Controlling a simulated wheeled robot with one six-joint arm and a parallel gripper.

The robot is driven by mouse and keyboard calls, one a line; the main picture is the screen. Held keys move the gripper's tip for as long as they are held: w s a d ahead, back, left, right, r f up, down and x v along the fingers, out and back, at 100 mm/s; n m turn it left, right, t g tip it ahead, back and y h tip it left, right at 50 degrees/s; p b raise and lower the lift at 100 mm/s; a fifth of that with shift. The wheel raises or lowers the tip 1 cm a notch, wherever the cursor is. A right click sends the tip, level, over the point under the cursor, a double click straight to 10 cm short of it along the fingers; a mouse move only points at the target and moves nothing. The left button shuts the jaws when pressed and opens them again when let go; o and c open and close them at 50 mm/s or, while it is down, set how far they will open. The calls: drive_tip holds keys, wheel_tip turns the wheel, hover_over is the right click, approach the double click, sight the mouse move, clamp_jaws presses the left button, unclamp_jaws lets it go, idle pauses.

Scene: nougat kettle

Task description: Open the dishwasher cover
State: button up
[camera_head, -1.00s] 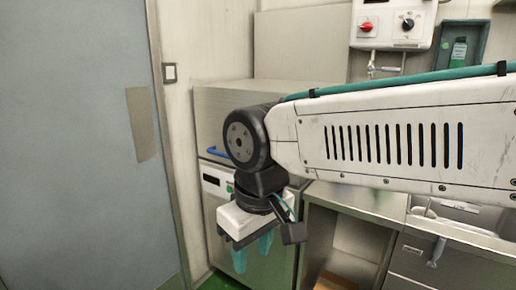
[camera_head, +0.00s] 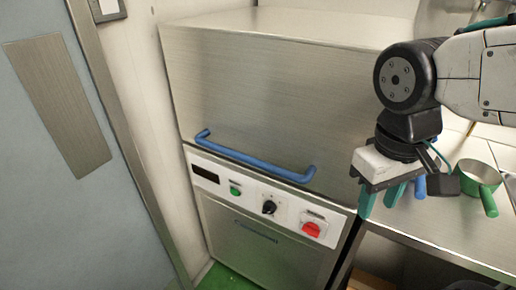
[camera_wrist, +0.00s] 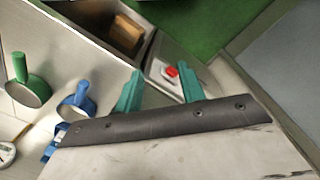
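The dishwasher cover (camera_head: 270,95) is a brushed-steel hood with a blue bar handle (camera_head: 254,160) along its lower front edge. It sits down on the dishwasher body, above the white control panel (camera_head: 265,200). My gripper (camera_head: 382,198) points down to the right of the hood and its handle, over the front of the steel counter, apart from the handle. In the wrist view the two teal fingers (camera_wrist: 158,92) are spread with nothing between them. The red switch (camera_wrist: 172,71) of the panel shows beyond them.
A steel counter (camera_head: 430,232) adjoins the dishwasher on the right. A green-handled pan (camera_head: 478,176) stands on it, and a blue-handled utensil (camera_wrist: 78,100) lies near it. A grey door (camera_head: 45,200) is at the left. Green floor (camera_head: 228,278) shows in front.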

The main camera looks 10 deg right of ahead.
drive_tip(key=w+a+f+n+g+h, duration=0.1)
drive_tip(key=w+a+f+n+h, duration=0.3)
drive_tip(key=w, duration=0.1)
drive_tip(key=n+t+h, duration=0.4)
drive_tip(key=t+h, duration=0.1)
drive_tip(key=t, duration=0.8)
approach(243, 160)
drive_tip(key=x, duration=0.4)
drive_tip(key=shift+f+t, duration=0.2)
drive_tip(key=shift+t, duration=0.1)
drive_tip(key=x, duration=0.7)
drive_tip(key=shift+d, duration=0.1)
